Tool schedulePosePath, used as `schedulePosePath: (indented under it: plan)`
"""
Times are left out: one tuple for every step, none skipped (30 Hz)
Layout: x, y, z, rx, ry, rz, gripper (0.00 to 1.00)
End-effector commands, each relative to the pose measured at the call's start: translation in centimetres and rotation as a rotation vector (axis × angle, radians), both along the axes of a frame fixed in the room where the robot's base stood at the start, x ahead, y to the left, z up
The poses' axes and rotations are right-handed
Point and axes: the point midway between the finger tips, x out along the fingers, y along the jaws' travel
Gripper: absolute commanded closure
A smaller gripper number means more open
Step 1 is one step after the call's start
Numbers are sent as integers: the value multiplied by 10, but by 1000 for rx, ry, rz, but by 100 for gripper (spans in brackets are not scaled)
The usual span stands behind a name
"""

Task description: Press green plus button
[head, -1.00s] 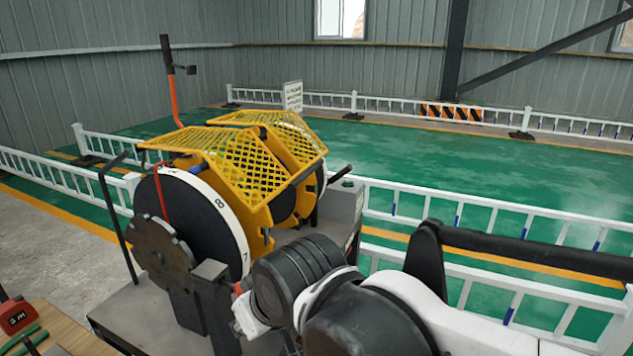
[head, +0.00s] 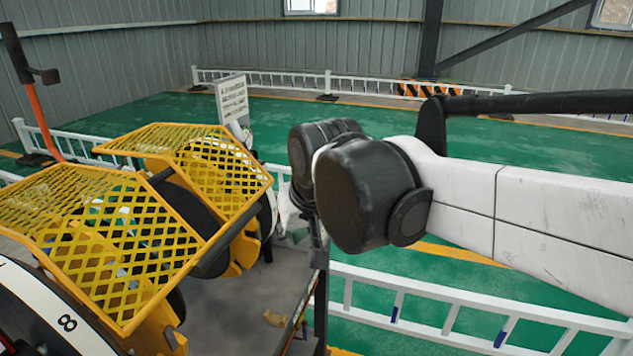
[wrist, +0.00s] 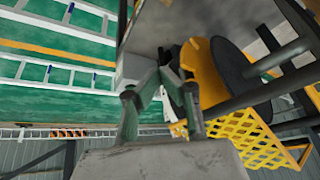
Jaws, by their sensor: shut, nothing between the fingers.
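I cannot make out the green plus button in either view now. A light grey box (wrist: 133,68) beside the machine shows behind my fingers in the wrist view; any buttons on it are hidden or too small to tell. My gripper (wrist: 168,78) is shut and empty, its fingertips in front of the box and the machine frame. I cannot tell whether the fingertips touch anything. In the head view my gripper is mostly hidden behind my wrist joints, right of the yellow guards.
Yellow mesh guards (head: 135,225) cover the machine's dark discs close to the left of my wrist; they also show in the wrist view (wrist: 245,140). A white sign (head: 232,99) stands behind. White railings (head: 450,305) cross the green floor at right.

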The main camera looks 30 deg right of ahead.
Motion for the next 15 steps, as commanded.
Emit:
schedulePosePath:
  plan:
    - [12,-4,9,6,13,-17,100]
    - [18,-6,13,10,20,-27,100]
    - [25,-9,17,15,30,-42,100]
    - [31,-11,20,19,39,-51,100]
    - [37,-13,23,22,46,-61,100]
    - [45,-16,27,27,56,-75,100]
    - [50,-18,29,31,65,-85,100]
    - [56,-20,32,35,73,-95,100]
    - [64,-24,35,39,82,-109,100]
    - [70,-26,37,44,90,-120,100]
    - [76,-29,39,47,98,-130,100]
    - [84,-32,42,52,108,-144,100]
    - [90,-34,44,55,115,-154,100]
    - [96,-37,45,59,123,-164,100]
    - [104,-41,47,64,133,-178,100]
